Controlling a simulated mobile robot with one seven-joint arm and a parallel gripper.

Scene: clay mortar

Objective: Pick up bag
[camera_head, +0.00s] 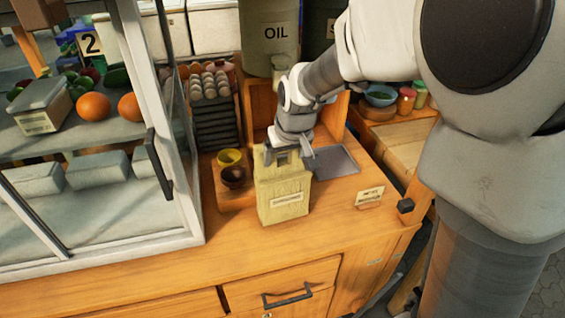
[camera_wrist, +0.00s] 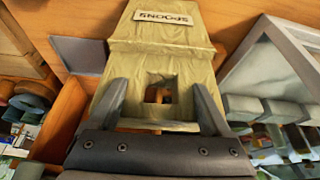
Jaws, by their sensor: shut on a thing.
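The bag (camera_head: 283,190) is pale yellow-tan with a small label on its front. It stands upright on the wooden counter, or very close above it; I cannot tell which. My gripper (camera_head: 283,155) comes down from above and is shut on the bag's top, around its cut-out handle. The two fingers of my gripper (camera_wrist: 163,100) lie on either side of the handle hole. The bag's underside is hidden.
A glass display case (camera_head: 165,150) stands close on the left. The counter's front (camera_head: 290,250) is clear.

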